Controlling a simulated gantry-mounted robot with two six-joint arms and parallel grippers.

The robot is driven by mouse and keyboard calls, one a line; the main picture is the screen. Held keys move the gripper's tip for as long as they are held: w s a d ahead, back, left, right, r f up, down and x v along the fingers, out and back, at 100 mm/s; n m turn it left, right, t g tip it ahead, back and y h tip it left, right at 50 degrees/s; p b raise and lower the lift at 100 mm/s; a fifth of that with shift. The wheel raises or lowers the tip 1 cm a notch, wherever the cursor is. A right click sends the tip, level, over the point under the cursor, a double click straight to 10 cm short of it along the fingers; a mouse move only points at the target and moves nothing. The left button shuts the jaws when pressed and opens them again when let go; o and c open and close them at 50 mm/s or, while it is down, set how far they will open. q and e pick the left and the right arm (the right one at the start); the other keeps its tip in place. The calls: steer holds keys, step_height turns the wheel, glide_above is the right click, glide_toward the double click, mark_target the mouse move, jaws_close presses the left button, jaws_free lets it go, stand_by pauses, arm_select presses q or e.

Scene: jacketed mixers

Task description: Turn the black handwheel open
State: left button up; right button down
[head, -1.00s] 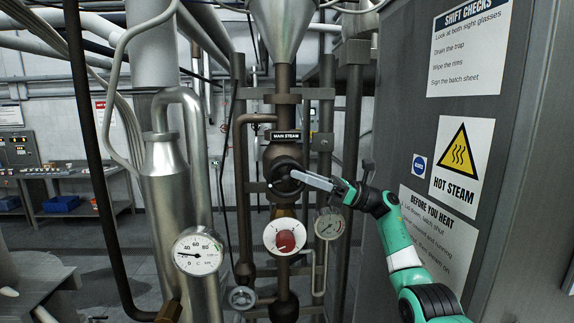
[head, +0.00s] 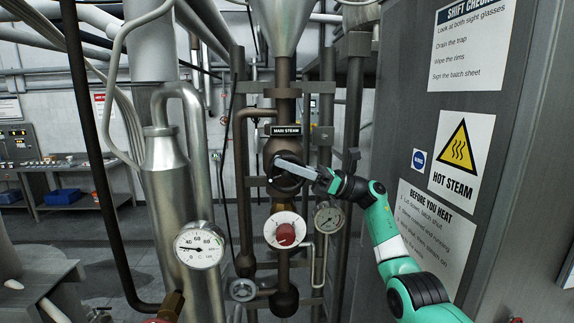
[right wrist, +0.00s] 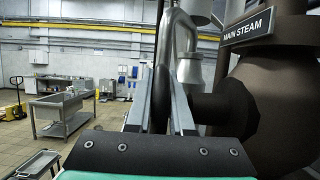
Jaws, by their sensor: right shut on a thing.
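The black handwheel (head: 284,186) sits on the front of the dark valve body under the "MAIN STEAM" label (head: 286,130) in the head view, partly hidden by my right gripper. My right gripper (head: 283,164) reaches in from the right, its pale fingers across the wheel. In the right wrist view, the wheel's rim (right wrist: 161,98) stands nearly edge-on between the two fingers (right wrist: 163,82). The gripper is shut on the rim. The dark valve body (right wrist: 275,95) and its stem lie just right of the fingers. My left gripper is not in view.
A silver handwheel (head: 242,289) is lower left. A large gauge (head: 199,245) and upright pipes stand left. A grey cabinet (head: 400,120) stands right.

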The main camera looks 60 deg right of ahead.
steer(key=shift+w+r+g+h+p, duration=0.1)
steer(key=shift+r+g+h+p, duration=0.25)
steer(key=shift+p, duration=0.65)
steer(key=g+p, duration=0.1)
steer(key=p, duration=0.1)
steer(key=g+h+p, duration=0.1)
steer(key=g+p, duration=0.1)
steer(key=p, duration=0.1)
steer(key=shift+w+a+h, duration=0.2)
steer(key=shift+w+h, duration=0.05)
steer(key=shift+w, duration=0.05)
steer(key=shift+w+a+f+g+h+p, duration=0.1)
steer(key=shift+f+g+h+p, duration=0.3)
steer(key=shift+g+p, duration=0.6)
steer(key=shift+f+h+p, duration=0.1)
steer(key=shift+h+p, duration=0.2)
steer(key=shift+p, duration=0.1)
steer(key=shift+w, duration=0.1)
steer(key=c, duration=1.1)
jaws_free()
steer(key=shift+f, duration=0.1)
